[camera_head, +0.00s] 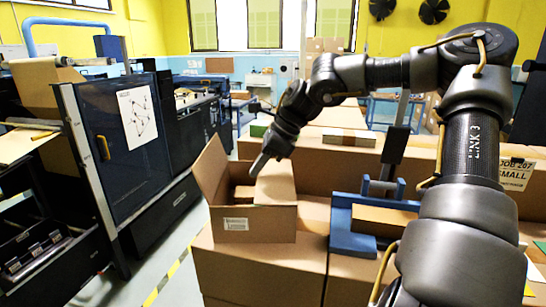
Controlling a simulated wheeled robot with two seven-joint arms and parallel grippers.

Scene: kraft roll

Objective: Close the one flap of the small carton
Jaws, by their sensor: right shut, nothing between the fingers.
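The small carton (265,222) stands open on a larger brown box, with a white label on its front. Its one flap (209,168) stands up along the left side, tilted a little outward. Something brown (243,194) shows inside the carton. My right gripper (257,168) is shut and empty, pointing down over the carton, to the right of the raised flap. I cannot tell whether its tip touches the carton. My left gripper is not in view.
Larger brown boxes (262,270) lie under the carton. A blue frame (347,240) stands right of it, and a sign reading "SMALL" (515,173) is at the far right. A dark machine (130,150) fills the left, with open floor between.

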